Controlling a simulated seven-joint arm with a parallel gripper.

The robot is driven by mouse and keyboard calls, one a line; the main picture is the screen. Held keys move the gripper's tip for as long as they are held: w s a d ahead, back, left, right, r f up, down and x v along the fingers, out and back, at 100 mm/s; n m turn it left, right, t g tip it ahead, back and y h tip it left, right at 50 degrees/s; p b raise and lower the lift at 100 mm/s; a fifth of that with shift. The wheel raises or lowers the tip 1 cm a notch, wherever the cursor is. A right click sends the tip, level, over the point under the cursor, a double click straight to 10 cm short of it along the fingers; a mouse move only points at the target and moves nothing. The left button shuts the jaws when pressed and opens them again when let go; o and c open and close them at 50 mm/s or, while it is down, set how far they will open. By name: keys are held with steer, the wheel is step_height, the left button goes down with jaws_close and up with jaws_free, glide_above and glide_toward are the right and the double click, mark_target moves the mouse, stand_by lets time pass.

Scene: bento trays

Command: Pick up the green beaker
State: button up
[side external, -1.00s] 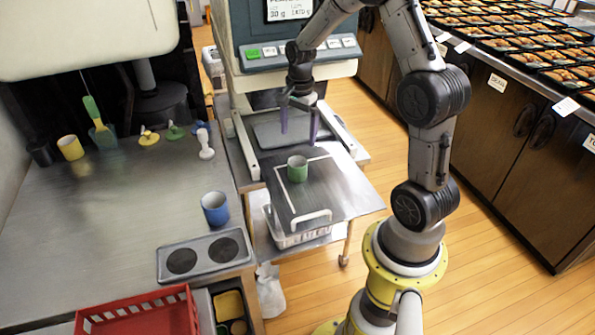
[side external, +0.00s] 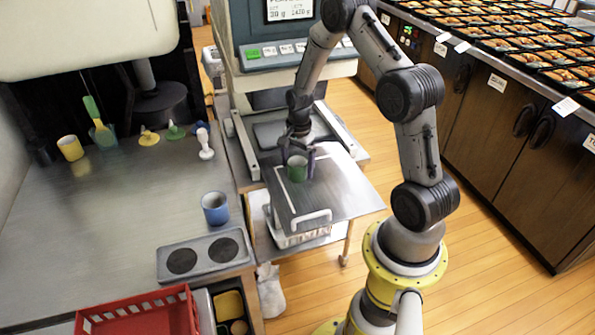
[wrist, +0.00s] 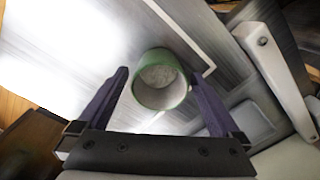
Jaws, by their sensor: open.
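The green beaker (side external: 297,171) stands upright on the metal shelf (side external: 335,190) in front of the weighing machine. In the wrist view the beaker (wrist: 160,82) shows its open mouth and grey inside, and looks empty. My gripper (side external: 297,160) is low over the shelf at the beaker. In the wrist view my gripper (wrist: 162,88) is open, with one dark purple finger on each side of the beaker. A gap shows between the left finger and the beaker; the right finger is closer to it. Whether either finger touches it, I cannot tell.
A blue cup (side external: 215,208) stands on the counter (side external: 130,220) at the left, by a grey plate with two dark discs (side external: 205,254). A yellow cup (side external: 70,147) and a red crate (side external: 140,312) are farther left. A white handle (side external: 311,217) is at the shelf's front.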

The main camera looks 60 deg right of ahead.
steer(key=shift+f, duration=0.4)
steer(key=shift+c, duration=0.2)
steer(key=c, duration=1.4)
steer(key=shift+c, duration=0.2)
steer(key=shift+r, duration=0.1)
